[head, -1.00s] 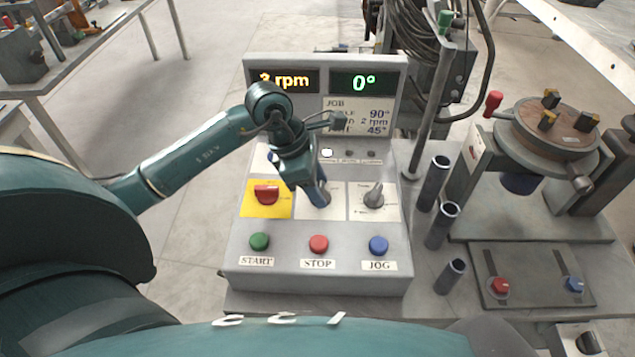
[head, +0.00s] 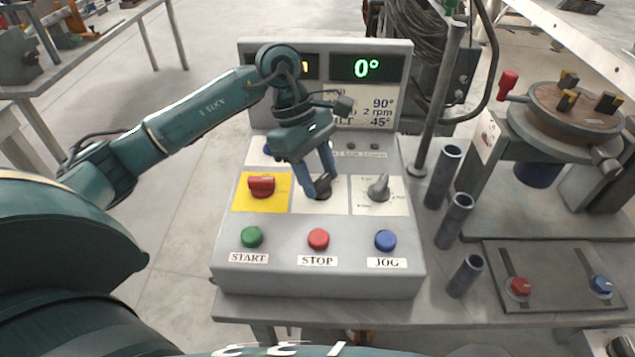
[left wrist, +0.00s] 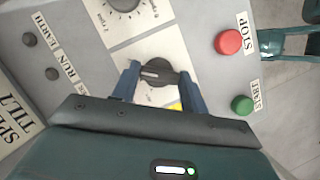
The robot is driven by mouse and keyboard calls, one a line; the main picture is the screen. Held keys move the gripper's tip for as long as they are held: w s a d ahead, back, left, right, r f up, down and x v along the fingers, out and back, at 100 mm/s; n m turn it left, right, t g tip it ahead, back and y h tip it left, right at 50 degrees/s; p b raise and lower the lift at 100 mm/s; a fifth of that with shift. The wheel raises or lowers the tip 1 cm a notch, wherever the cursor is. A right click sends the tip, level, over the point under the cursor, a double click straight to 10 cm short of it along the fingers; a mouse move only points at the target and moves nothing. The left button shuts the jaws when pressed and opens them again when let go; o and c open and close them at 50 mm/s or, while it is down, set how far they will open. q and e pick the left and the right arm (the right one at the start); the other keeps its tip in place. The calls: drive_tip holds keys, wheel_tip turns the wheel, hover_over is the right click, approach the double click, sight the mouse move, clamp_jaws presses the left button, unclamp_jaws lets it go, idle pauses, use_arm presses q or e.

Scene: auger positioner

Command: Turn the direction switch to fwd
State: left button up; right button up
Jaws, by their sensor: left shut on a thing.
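The control console (head: 317,275) stands in front of me. Its middle selector, a dark knob on a white plate, is the direction switch (head: 323,192). My left gripper (head: 319,190) reaches down over it and hides much of its plate. In the left wrist view the dark knob with a pale pointer line (left wrist: 158,73) sits between the two blue fingers of the left gripper (left wrist: 160,84), which are closed on its sides. The lettering around the knob is too small or covered to read. My right gripper does not show.
Beside the switch are a red knob on a yellow plate (head: 261,186) and a grey speed knob (head: 378,188). Green (head: 252,237), red (head: 318,239) and blue (head: 386,241) buttons line the front. Upright tubes (head: 442,178) and the round turntable (head: 574,110) stand at right.

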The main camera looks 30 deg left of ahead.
use_arm(q)
drive_tip(key=shift+m+g+b, duration=0.3)
drive_tip(key=shift+m+b, duration=0.3)
drive_tip(key=shift+m, duration=0.2)
drive_tip(key=o, duration=1)
drive_tip(key=v, duration=1.3)
drive_tip(key=shift+d+r, duration=0.15)
drive_tip(key=shift+d, duration=0.05)
drive_tip(key=shift+w, duration=0.1)
